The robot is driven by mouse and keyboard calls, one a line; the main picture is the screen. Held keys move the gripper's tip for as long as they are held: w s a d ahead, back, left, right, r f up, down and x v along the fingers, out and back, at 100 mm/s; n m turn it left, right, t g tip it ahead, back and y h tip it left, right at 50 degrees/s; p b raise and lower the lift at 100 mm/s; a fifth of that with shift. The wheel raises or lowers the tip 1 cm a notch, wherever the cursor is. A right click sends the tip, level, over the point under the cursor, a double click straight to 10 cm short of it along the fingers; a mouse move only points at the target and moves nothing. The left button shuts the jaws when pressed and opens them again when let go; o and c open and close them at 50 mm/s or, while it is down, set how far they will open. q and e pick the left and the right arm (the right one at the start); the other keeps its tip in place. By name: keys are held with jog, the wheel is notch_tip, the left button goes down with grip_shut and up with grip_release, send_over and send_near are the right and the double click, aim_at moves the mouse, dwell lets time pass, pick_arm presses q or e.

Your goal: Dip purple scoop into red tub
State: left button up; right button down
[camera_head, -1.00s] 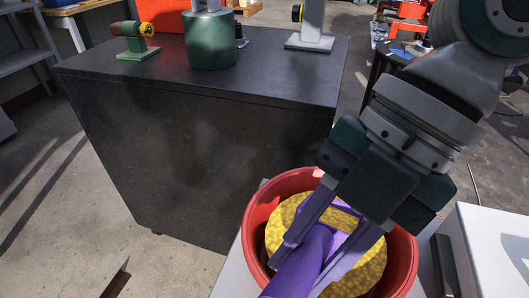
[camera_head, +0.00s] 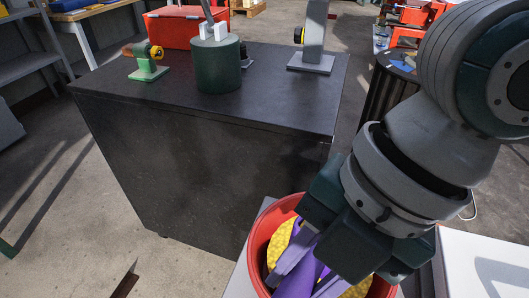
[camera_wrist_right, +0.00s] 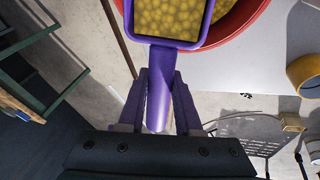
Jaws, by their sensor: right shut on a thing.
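The red tub (camera_head: 262,232) is at the bottom centre of the head view and holds yellow grains (camera_head: 280,243). It also shows at the top of the right wrist view (camera_wrist_right: 240,28). My right gripper (camera_head: 294,272) is over the tub, shut on the handle of the purple scoop (camera_head: 302,279). In the right wrist view the gripper (camera_wrist_right: 160,88) has the handle (camera_wrist_right: 158,85) between its fingers. The scoop's head (camera_wrist_right: 165,43) frames yellow grains; I cannot tell how deep it sits. My arm hides much of the tub in the head view. My left gripper is out of view.
A black cabinet (camera_head: 200,150) stands behind the tub. On it are a green cylinder (camera_head: 218,66), a green stand (camera_head: 148,70) and a grey post (camera_head: 314,35). A white box (camera_head: 490,255) is at the lower right. Floor at the left is open.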

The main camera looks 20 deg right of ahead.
jog(key=shift+s+a+r+t+h+p, duration=0.35)
jog(key=shift+t+h+p, duration=0.2)
jog(key=shift+p, duration=0.5)
jog(key=shift+s+a+f+t+h+p, duration=0.2)
jog(key=shift+a+t+h+p, duration=0.1)
jog(key=shift+t+h+p, duration=0.25)
jog(key=shift+r, duration=0.1)
